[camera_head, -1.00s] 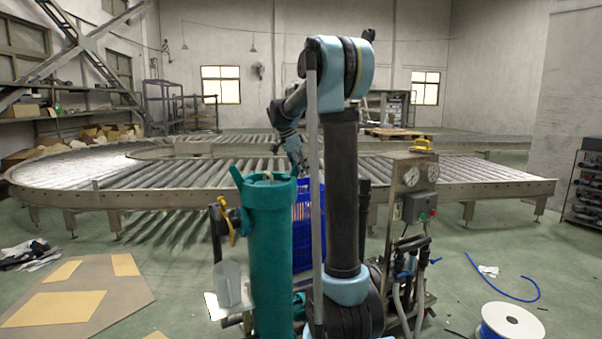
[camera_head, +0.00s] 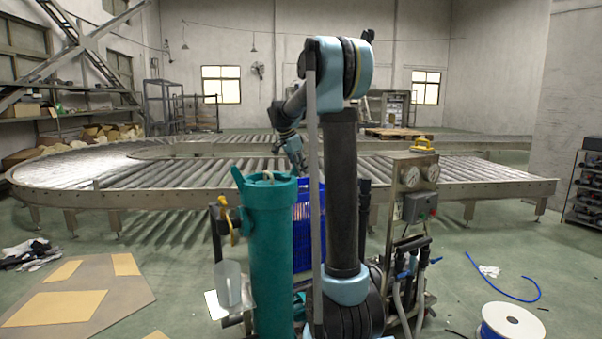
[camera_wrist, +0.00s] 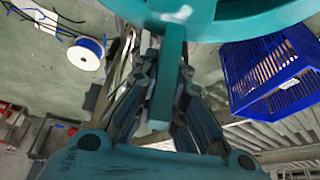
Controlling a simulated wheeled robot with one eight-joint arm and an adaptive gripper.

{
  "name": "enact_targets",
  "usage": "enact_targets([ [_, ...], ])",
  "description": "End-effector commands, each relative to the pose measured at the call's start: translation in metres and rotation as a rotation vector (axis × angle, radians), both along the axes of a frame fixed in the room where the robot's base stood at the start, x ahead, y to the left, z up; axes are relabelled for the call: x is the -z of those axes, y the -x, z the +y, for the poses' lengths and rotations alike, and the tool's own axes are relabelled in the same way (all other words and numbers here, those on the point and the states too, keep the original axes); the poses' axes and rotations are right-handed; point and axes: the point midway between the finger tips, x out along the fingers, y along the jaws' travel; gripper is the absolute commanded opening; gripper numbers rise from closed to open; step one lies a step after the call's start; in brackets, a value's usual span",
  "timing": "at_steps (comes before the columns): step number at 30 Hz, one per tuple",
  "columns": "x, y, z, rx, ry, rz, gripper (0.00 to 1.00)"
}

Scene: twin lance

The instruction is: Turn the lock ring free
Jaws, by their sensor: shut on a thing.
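A tall teal cylinder (camera_head: 271,260) stands upright in front of my arm in the head view. Its teal lock ring (camera_head: 262,186) sits at the top, with a lug (camera_head: 237,177) sticking out at the left. In the wrist view the curved ring (camera_wrist: 225,27) fills the top edge, and a straight teal bar (camera_wrist: 168,85) runs from it between my fingers. My gripper (camera_wrist: 166,70) is shut on this bar, one finger on each side. In the head view my gripper (camera_head: 298,163) is at the ring's far right side, its fingertips partly hidden.
A blue crate (camera_head: 302,228) stands behind the cylinder and also shows in the wrist view (camera_wrist: 270,70). A gauge panel (camera_head: 412,190) with hoses is at the right. A clear jug (camera_head: 229,284) stands left of the cylinder. A roller conveyor (camera_head: 110,200) spans the back.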

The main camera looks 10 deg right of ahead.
Motion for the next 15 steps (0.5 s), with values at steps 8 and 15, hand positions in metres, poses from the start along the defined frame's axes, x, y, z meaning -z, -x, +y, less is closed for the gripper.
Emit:
enact_targets([
  [8,0.000,-0.025,0.013,-0.181,-0.002,-0.001,0.00],
  [15,0.000,-0.047,0.030,-0.374,-0.002,-0.001,0.00],
])
